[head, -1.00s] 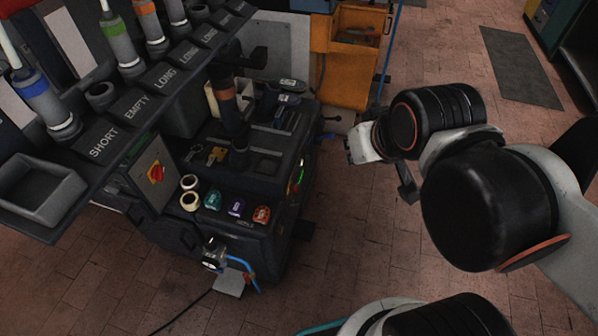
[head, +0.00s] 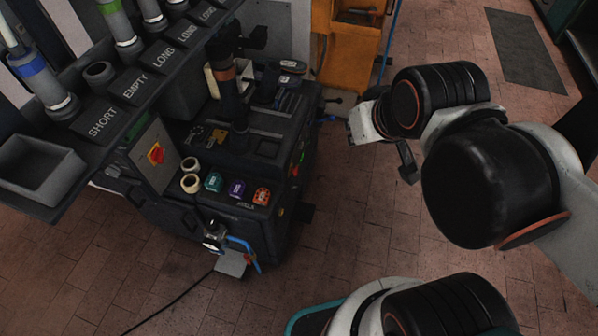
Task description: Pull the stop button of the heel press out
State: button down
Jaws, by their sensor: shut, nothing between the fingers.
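The heel press (head: 225,170) is a dark machine left of centre, with a red knob on a yellow plate (head: 156,154) on a grey box at its left. Its front panel has two cream rings, then teal, purple and orange-red caps (head: 262,196). Small red, yellow and green parts (head: 297,165) sit on its right side. I cannot tell for sure which part is the stop button, or whether it is in or out. My gripper (head: 408,172) hangs dark and partly hidden below my wrist, right of the press. It is shut and empty, apart from the press by a clear gap.
A rack (head: 150,75) with labelled slots, coloured-band tubes and an empty grey bin (head: 42,178) overhangs the left. An orange cabinet (head: 345,45) stands behind the press. A blue hose and black cable hang at its lower front. Tiled floor right of the press is free.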

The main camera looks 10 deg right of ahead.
jog(key=c, duration=1.6)
grip_release()
jog(key=shift+w, duration=0.15)
jog(key=shift+c, duration=0.2)
jog(key=o, duration=0.5)
jog(key=shift+w, duration=0.35)
jog(key=shift+o, duration=0.8)
jog(key=w+a+f+n+g+y+b, duration=0.1)
jog(key=w+f+n+g+y, duration=0.1)
jog(key=w, duration=1)
jog(key=shift+f, duration=0.9)
jog(key=w+d+f+n+g+y+b, duration=0.1)
jog(key=w+d+f+n+y+b, duration=0.15)
jog(key=w+f, duration=0.65)
jog(key=w+d+f+n+g+y+b, duration=0.1)
jog(key=w+d+f+n+y+b, duration=0.15)
jog(key=w+f, duration=0.75)
jog(key=n+y+b, duration=0.2)
jog(key=n+b, duration=0.2)
jog(key=b, duration=0.2)
send_near(295, 171)
jog(key=w+d+f+x, duration=0.1)
jog(key=x, duration=0.8)
jog(key=shift+d+g, duration=0.15)
jog(key=shift+g, duration=0.25)
jog(key=shift+f, duration=0.15)
